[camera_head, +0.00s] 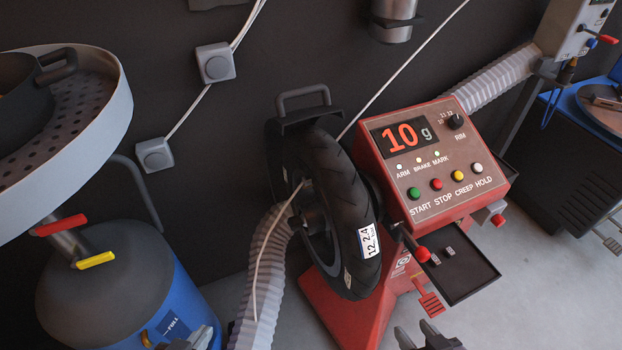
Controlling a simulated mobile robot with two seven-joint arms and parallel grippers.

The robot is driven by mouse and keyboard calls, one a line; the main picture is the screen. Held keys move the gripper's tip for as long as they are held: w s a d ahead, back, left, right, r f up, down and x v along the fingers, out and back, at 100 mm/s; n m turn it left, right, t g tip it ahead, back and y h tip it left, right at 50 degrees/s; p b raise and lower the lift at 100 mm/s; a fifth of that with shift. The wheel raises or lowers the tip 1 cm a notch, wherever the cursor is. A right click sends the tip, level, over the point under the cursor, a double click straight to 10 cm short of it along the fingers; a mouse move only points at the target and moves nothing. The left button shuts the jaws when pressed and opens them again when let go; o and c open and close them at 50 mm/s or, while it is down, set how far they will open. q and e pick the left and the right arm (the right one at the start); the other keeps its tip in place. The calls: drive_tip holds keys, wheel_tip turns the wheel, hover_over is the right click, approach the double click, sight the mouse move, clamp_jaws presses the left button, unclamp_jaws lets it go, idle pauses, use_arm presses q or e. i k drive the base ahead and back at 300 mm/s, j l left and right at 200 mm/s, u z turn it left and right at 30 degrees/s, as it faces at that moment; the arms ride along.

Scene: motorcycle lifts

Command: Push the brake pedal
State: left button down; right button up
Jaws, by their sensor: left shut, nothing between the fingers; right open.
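A red ribbed pedal (431,303) sticks out low from the red base of the wheel balancer (330,300), below the small black tray. It is the likely brake pedal. My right gripper (418,332) is open at the bottom edge, just below the pedal in the picture; no contact shows. Only its fingertips and part of its body are in view. My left gripper (203,338) is shut and empty at the bottom left, in front of the blue drum. Most of it is cut off by the frame.
A tyre (345,210) is mounted on the balancer, beside its red control panel (440,150) reading "10 g". A black tray (462,268) juts out above the pedal. A ribbed hose (262,280) and blue drum (135,290) stand left. Grey floor (560,300) is clear at right.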

sight(430, 302)
drive_tip(key=z, duration=1.35)
drive_tip(key=i+l+u, duration=0.1)
drive_tip(key=l, duration=0.45)
drive_tip(key=i+l+u, duration=0.15)
drive_tip(key=l, duration=0.4)
drive_tip(key=i+l+u, duration=0.1)
drive_tip(key=l, duration=0.25)
drive_tip(key=i+l, duration=0.3)
drive_tip(key=i+l+u, duration=0.1)
drive_tip(key=l, duration=0.15)
drive_tip(key=i, duration=0.4)
